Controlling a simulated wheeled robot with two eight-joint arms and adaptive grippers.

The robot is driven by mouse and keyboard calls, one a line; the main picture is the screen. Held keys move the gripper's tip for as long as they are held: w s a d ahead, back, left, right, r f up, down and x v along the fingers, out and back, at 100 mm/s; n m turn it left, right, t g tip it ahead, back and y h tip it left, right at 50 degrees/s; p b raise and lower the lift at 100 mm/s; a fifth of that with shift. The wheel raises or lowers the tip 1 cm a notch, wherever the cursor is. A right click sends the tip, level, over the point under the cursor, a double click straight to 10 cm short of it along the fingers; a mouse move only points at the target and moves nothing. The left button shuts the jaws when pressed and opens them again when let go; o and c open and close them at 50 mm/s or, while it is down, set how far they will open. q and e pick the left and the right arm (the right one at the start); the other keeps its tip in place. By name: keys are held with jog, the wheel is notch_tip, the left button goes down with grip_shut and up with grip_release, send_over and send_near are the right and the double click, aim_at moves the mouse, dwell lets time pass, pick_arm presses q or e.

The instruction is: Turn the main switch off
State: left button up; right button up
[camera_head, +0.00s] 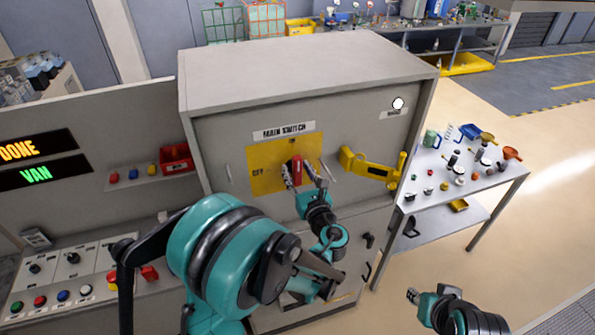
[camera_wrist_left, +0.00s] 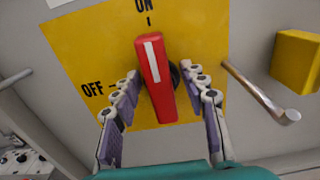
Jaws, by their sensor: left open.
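The main switch is a red handle (camera_head: 297,170) on a yellow plate (camera_head: 262,180) on the front of a grey cabinet. In the left wrist view the handle (camera_wrist_left: 152,75) stands nearly upright, its top close to the ON mark and leaning slightly left. The OFF mark (camera_wrist_left: 93,90) is on the left of the plate. My left gripper (camera_head: 303,177) is open at the handle. In the left wrist view its fingers (camera_wrist_left: 161,78) are on either side of the handle's lower part, with gaps visible. My right gripper (camera_head: 412,296) is low at the right, small and unclear.
A yellow lever-like fitting (camera_head: 372,168) sticks out to the right of the plate. A metal rod (camera_wrist_left: 262,92) stands right of the plate. A white table (camera_head: 465,180) with small parts is at the right. A button console (camera_head: 65,270) is at the left.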

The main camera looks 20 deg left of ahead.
pick_arm(q)
grip_shut()
jog(key=n+b, duration=0.2)
jog(key=n, duration=0.1)
jog(key=shift+s+a+f, duration=0.15)
jog(key=n+b, duration=0.1)
jog(key=n, duration=0.2)
jog(key=n+b, duration=0.2)
jog(key=shift+s+a+f+n+b, duration=0.2)
jog(key=shift+n+b, duration=0.1)
jog(key=shift+n, duration=0.1)
jog(key=n+b, duration=0.2)
jog(key=n, duration=0.2)
jog(key=shift+a+f+n, duration=0.1)
jog(key=shift+n, duration=0.2)
jog(key=shift+f+n+b, duration=0.15)
jog(key=shift+n+b, duration=0.6)
jog(key=shift+n, duration=1.45)
